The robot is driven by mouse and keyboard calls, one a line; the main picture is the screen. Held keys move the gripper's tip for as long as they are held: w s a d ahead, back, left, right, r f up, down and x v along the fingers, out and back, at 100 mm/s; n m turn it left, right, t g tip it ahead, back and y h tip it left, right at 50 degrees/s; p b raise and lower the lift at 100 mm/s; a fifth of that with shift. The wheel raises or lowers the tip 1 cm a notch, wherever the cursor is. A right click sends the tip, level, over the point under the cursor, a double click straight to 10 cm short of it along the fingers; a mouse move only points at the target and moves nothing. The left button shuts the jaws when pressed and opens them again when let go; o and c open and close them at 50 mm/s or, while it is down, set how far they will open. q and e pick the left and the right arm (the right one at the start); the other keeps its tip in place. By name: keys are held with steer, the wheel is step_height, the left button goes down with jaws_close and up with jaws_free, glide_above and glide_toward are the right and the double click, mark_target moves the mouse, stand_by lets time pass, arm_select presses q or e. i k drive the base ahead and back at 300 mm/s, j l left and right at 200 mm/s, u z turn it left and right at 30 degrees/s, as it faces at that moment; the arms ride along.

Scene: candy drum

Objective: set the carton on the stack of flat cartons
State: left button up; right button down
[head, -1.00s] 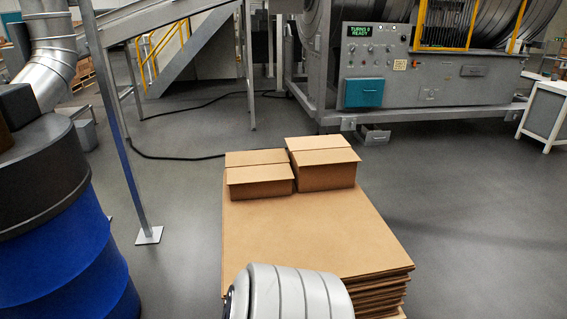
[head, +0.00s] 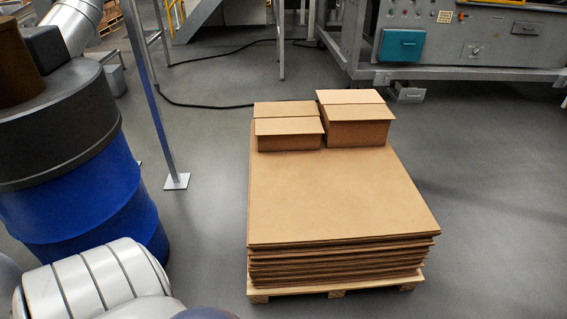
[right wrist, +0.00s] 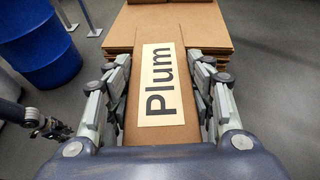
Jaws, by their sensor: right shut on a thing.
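My right gripper (right wrist: 163,95) is shut on a brown carton (right wrist: 190,118) in the right wrist view, with a finger on each side of it. The carton has a pale label reading "Plum" on the side facing the camera. The stack of flat cartons (head: 335,200) lies on a wooden pallet (head: 335,290) in the head view; in the right wrist view the stack (right wrist: 215,45) is beyond the held carton. My left gripper (right wrist: 62,129) shows small at the left of the right wrist view; its opening is unclear. Neither gripper shows in the head view.
Two closed cartons, a lower one (head: 288,133) and a taller one (head: 357,132), stand side by side at the stack's far edge. The near part of its top is bare. A blue drum (head: 85,205) and a metal post (head: 160,120) stand to the left.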

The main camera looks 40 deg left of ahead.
mark_target(342, 211)
steer(key=i+j+u, duration=0.25)
steer(key=u, duration=0.2)
steer(key=i+j+u, duration=0.3)
steer(key=u, duration=0.2)
steer(key=i+j, duration=0.2)
steer(key=i, duration=0.15)
steer(key=i+j, duration=0.25)
steer(key=i, duration=0.15)
